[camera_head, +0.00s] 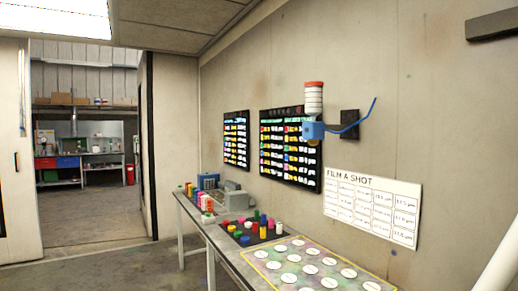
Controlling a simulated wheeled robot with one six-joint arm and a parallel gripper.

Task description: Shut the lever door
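A doorway (90,150) stands open at the left, and a further room shows through it. A pale upright panel (18,150) borders the opening on the left. It has a small dark mark near its middle, too small to tell whether it is a lever. A pale panel with a dark edge (149,145) borders the opening on the right. I cannot tell which panel, if either, is the door leaf. My gripper is not in view.
A long table (215,232) runs along the right wall, bearing colored pots, a grey machine (232,198) and a sheet of white discs. A blue bracket with a bottle (313,100) juts from the wall. The floor (110,262) before the doorway is clear.

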